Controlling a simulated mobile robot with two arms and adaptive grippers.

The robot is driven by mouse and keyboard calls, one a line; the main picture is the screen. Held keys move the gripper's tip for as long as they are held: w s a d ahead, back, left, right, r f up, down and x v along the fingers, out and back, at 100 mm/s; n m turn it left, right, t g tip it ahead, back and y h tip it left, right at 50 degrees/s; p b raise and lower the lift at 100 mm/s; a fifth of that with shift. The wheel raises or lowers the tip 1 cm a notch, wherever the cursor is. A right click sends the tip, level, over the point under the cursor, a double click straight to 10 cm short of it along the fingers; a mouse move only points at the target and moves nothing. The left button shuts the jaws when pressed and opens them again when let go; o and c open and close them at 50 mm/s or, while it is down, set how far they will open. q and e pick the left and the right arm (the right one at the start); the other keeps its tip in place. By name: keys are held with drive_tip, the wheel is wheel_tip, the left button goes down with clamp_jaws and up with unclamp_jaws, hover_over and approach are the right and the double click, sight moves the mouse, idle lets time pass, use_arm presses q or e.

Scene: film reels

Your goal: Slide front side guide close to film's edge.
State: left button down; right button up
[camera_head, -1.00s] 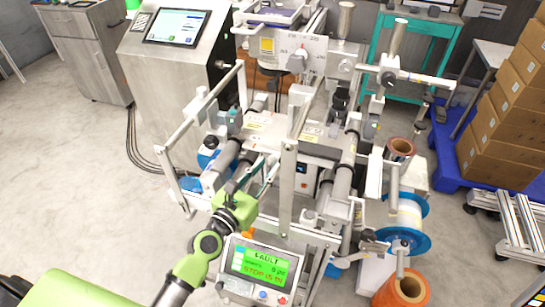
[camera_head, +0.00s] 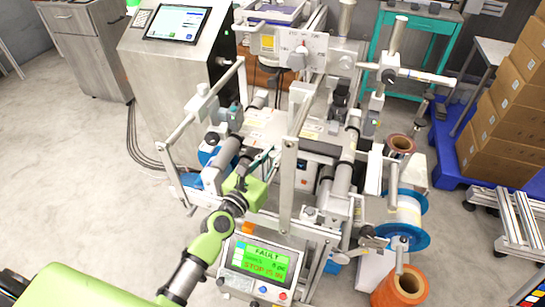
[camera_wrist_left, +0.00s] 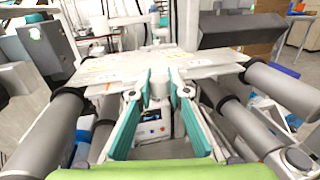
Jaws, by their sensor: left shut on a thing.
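My left gripper (camera_head: 266,156) reaches in from the front left, over the near rollers, to the near edge of the machine's flat plate (camera_head: 262,122). In the left wrist view its two teal-padded fingers (camera_wrist_left: 160,84) close on a small pale part at the plate's near edge. This part appears to be the front side guide (camera_wrist_left: 159,92), mostly hidden between the fingertips. The plate (camera_wrist_left: 100,74) lies just beyond the fingertips, with small printed labels on it. I cannot clearly make out the film's edge or its gap to the guide. My right gripper is not in view.
Grey rollers (camera_wrist_left: 50,128) flank the gripper on both sides. An upright metal post (camera_head: 287,182) stands close to its right. Blue-flanged (camera_head: 408,218) and copper-coloured (camera_head: 402,285) reels stand at right.

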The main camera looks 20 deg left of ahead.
use_arm(q)
drive_tip(key=shift+w, duration=0.55)
drive_tip(key=c, duration=2.2)
unclamp_jaws()
drive_tip(key=v, duration=1.2)
